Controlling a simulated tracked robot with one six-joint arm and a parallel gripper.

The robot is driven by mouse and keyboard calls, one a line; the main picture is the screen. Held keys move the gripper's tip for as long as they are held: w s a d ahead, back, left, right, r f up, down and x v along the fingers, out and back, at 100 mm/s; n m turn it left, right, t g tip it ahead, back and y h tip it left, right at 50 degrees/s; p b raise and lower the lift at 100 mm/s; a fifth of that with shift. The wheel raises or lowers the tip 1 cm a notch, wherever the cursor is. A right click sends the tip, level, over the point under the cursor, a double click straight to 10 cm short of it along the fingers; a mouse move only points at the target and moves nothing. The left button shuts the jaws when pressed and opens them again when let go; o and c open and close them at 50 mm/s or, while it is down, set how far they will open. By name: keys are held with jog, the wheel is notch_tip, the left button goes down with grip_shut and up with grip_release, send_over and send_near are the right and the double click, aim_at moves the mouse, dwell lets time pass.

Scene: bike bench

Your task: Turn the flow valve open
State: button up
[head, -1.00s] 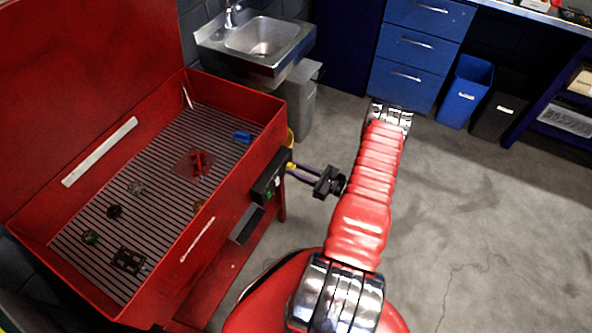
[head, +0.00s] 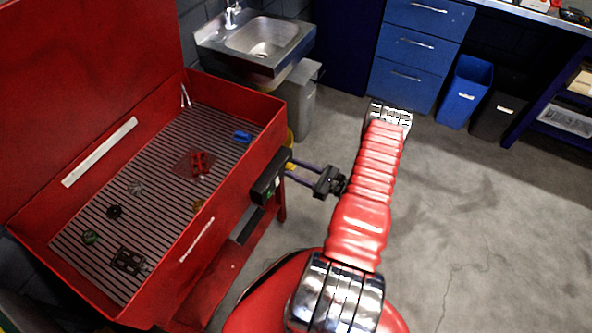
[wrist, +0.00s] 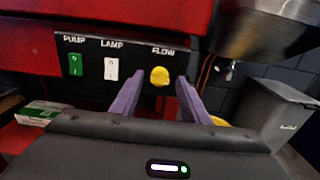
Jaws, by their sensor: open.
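The flow valve is a yellow knob (wrist: 159,76) under the word FLOW on a black control panel (wrist: 135,62). In the head view the panel (head: 268,180) sits on the front of a red parts washer, with a bit of yellow at its right end. My gripper (wrist: 160,85) is open, its two purple fingers pointing at the panel, one on each side of the knob in the wrist view. I cannot tell whether they touch it. My gripper (head: 303,172) reaches the panel's right end in the head view. The knob's turn angle is unclear.
A green PUMP switch (wrist: 75,64) and a white LAMP switch (wrist: 111,68) are left of the knob. The washer's grate (head: 165,190) holds several small parts. A steel sink (head: 262,38) and grey bin (head: 300,95) stand behind. Floor to the right is clear.

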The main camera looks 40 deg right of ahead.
jog(key=shift+s, duration=0.15)
jog(key=v, duration=1.3)
jog(key=shift+s, duration=0.25)
jog(key=w+a+r+n+g+y, duration=0.1)
jog(key=w+a+r+n+g, duration=0.35)
jog(key=r, duration=0.45)
jog(key=w+a+r+n+g+y, duration=0.2)
jog(key=a+r+n+g, duration=0.2)
jog(key=a+r+n, duration=0.3)
jog(key=w+a+r+n+g+y, duration=0.1)
jog(key=w+a+r+n+g, duration=0.35)
jog(key=r, duration=0.55)
jog(key=s+a+r+n+h, duration=0.5)
jog(key=s+a+r+n, duration=0.2)
jog(key=a+r, duration=0.3)
jog(key=s+a+r+n+t+h, duration=0.1)
jog(key=s+a+r+n+h, duration=0.4)
jog(key=s+a+r+n, duration=0.2)
jog(key=a+r+n, duration=0.2)
jog(key=a+r, duration=0.1)
jog(key=r, duration=0.1)
jog(key=shift+a+t, duration=0.2)
jog(key=shift+t, duration=0.1)
